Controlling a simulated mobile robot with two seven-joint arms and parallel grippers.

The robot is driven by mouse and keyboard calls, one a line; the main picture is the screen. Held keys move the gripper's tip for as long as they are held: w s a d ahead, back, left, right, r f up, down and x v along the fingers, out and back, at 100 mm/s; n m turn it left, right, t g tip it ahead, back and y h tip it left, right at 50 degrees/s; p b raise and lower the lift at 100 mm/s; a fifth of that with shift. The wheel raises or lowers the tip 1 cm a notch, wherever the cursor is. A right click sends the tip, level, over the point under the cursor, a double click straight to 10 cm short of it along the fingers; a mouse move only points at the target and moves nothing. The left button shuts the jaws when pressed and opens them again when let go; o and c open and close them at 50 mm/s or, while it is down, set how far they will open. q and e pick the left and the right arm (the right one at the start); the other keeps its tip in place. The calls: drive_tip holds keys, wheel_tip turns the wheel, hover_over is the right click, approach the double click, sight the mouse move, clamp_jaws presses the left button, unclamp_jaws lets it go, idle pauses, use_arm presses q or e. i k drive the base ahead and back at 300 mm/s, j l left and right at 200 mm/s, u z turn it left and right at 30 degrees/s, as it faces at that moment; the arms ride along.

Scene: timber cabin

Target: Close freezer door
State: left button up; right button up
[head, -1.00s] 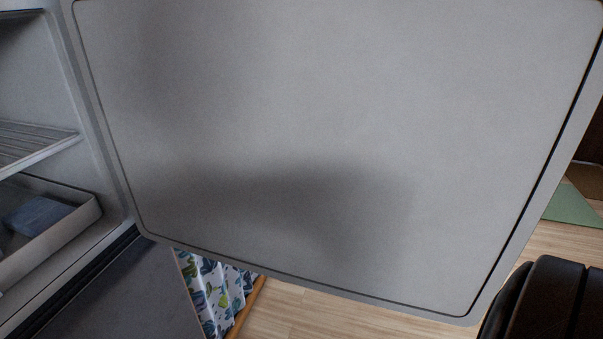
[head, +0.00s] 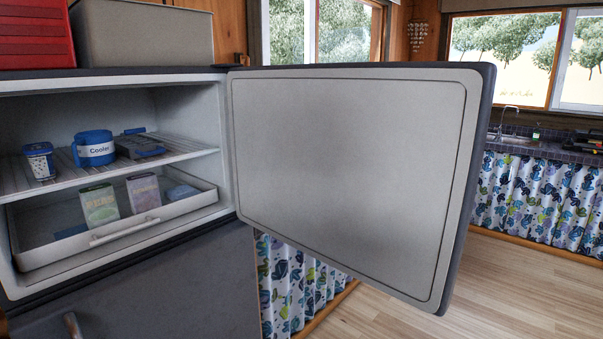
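The freezer door (head: 345,170) stands wide open in the head view, hinged at its left edge and swung out to the right. Its pale inner panel faces me and its dark outer edge shows at the right. The freezer compartment (head: 120,110) is open at the left. A wire shelf (head: 185,149) in it holds a blue cooler mug (head: 94,150), a small white and blue cup (head: 39,162) and a dark blue item. A pull-out tray (head: 120,232) below holds boxes. Neither of my grippers shows in the head view.
A red box (head: 36,35) and a grey box (head: 145,32) stand on top of the fridge. The lower fridge door (head: 160,285) is shut. A counter with a sink (head: 512,137) and patterned curtain is at the right. Wooden floor (head: 500,290) is clear right of the door.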

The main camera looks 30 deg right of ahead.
sight(371, 171)
drive_tip(key=l+u, duration=0.2)
drive_tip(key=u, duration=0.2)
drive_tip(key=l+u, duration=0.25)
drive_tip(key=u, duration=0.15)
drive_tip(key=l+u, duration=0.2)
drive_tip(key=u, duration=0.2)
drive_tip(key=k+l, duration=0.1)
drive_tip(key=l, duration=0.3)
drive_tip(key=k+l, duration=0.1)
drive_tip(key=l, duration=0.3)
drive_tip(key=k+l, duration=0.1)
drive_tip(key=l, duration=0.3)
drive_tip(key=k+l, duration=0.1)
drive_tip(key=l, duration=0.3)
drive_tip(key=k+l, duration=0.1)
drive_tip(key=l, duration=0.3)
